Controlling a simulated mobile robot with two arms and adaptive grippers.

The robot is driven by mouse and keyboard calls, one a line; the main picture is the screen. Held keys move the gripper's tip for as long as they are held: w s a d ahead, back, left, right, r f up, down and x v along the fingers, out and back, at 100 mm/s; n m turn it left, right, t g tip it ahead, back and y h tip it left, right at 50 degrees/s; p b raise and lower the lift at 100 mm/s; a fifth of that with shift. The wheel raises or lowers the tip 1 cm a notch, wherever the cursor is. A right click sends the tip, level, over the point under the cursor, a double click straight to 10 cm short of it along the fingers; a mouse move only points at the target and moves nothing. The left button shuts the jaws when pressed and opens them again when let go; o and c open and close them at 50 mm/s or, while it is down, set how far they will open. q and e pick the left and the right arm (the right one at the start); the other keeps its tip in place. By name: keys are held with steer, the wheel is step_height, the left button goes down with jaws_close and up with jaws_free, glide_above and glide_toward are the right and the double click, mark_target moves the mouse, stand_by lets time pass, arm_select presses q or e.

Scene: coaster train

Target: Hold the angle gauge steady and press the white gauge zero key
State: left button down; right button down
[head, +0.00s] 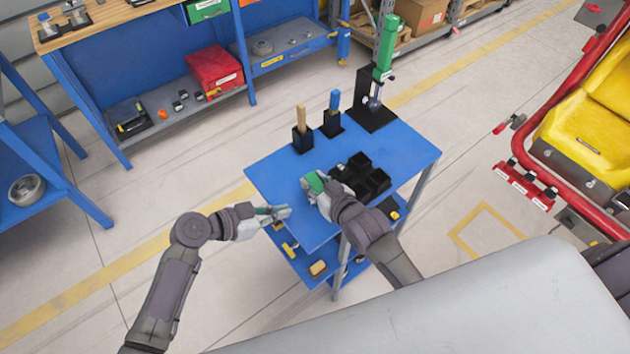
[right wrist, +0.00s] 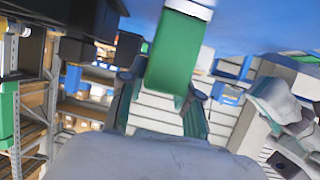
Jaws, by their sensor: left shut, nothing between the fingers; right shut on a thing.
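The green angle gauge (head: 314,182) is held above the blue cart top, near its front left edge. My right gripper (head: 317,188) is shut on it. In the right wrist view the gauge (right wrist: 176,50) stands up between the fingers, with a white strip at its top end. The white zero key cannot be made out. My left gripper (head: 283,212) is shut and empty, left of the gauge and apart from it, by the cart's left edge. What seems to be my left gripper also shows at the right of the right wrist view.
The blue cart (head: 405,148) carries a black divided tray (head: 372,182), two black holders with a wooden-handled and a blue-handled tool, and a green upright device (head: 385,50) at the back. A red-railed yellow seat (head: 590,125) stands at right. Shelving lies behind.

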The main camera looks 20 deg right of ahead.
stand_by(0.4)
steer(key=c, duration=0.7)
jaws_free()
